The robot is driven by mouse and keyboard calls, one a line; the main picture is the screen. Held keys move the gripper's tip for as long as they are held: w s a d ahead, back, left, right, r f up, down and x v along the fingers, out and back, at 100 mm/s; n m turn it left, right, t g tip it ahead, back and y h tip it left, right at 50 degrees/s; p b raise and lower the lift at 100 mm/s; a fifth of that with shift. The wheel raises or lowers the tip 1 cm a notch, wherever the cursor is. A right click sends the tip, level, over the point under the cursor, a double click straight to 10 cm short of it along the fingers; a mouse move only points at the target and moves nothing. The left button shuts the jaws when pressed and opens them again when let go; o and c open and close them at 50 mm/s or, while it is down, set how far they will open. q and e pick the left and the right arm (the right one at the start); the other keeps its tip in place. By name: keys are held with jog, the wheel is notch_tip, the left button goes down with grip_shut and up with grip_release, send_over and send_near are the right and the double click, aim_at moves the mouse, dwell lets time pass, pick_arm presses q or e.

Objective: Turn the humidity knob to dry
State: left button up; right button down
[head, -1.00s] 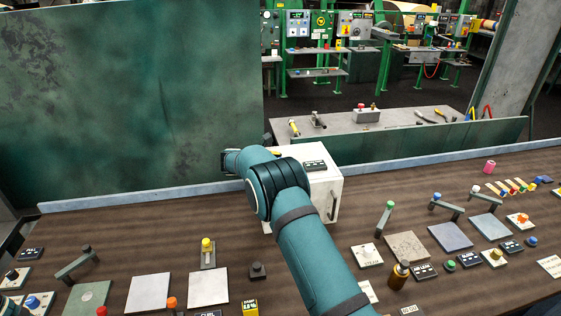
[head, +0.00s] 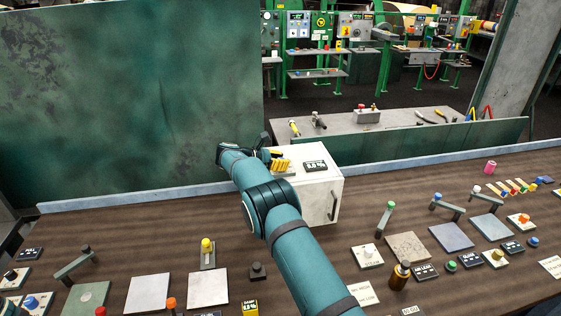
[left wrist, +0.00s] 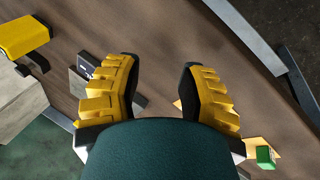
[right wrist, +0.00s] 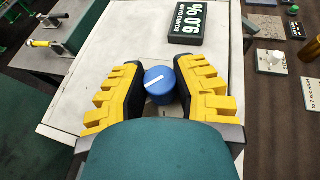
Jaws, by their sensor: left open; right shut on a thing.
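A round blue knob (right wrist: 160,85) with a white pointer line is on top of the white cabinet (head: 318,205). My right gripper (right wrist: 160,88) has its yellow-padded fingers on both sides of the knob and is shut on it. In the head view the right gripper (head: 281,164) is over the cabinet top, and its arm hides part of the cabinet; the knob cannot be made out there. A dark display with white digits (right wrist: 188,27) is on the cabinet top beside the knob. My left gripper (left wrist: 160,95) is open and empty above the brown bench.
The brown bench (head: 120,225) carries several plates, knobs and levers to the left and right. A tall green panel (head: 130,100) stands behind at left. A low grey table (head: 400,125) with tools lies beyond the bench's back edge.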

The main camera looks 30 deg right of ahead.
jog(key=c, duration=0.7)
grip_release()
jog(key=shift+d, duration=0.1)
jog(key=v, duration=1.2)
jog(key=shift+w, duration=0.1)
jog(key=shift+f, duration=0.1)
